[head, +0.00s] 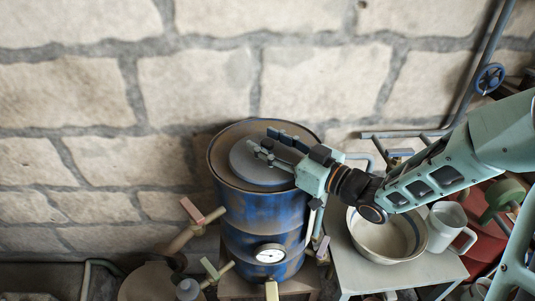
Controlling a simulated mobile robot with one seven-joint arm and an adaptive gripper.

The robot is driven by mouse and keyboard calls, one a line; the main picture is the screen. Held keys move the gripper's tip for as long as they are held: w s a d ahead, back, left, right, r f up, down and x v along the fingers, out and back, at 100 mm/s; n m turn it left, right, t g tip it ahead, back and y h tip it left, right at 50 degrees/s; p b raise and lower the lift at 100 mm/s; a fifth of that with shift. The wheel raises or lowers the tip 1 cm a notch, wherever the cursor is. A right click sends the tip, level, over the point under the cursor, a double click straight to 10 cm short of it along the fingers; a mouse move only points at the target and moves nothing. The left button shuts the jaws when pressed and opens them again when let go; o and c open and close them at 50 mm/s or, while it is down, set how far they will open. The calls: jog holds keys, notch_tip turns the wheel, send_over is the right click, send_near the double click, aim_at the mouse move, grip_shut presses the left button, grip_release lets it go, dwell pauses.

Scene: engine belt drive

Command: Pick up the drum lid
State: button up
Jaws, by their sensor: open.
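A blue, worn drum (237,211) stands upright left of centre, with a rusty rim around its top. A round grey disc, seemingly the drum lid (249,171), lies on the drum's top. My gripper (263,143) reaches in from the right and is over the disc's right and far part. Its dark fingers are spread apart. The fingers hide part of the disc, and I cannot tell whether they touch it or whether a handle is between them.
A round dial gauge (270,253) is on the drum's front. To the right, a small table (361,271) holds a pale bowl (405,240) and a grey mug (446,225). Pipes with wooden-looking handles (203,217) stand at the left. A stone wall (195,90) is behind.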

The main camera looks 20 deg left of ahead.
grip_shut()
jog(key=shift+r, duration=0.25)
dwell(0.3)
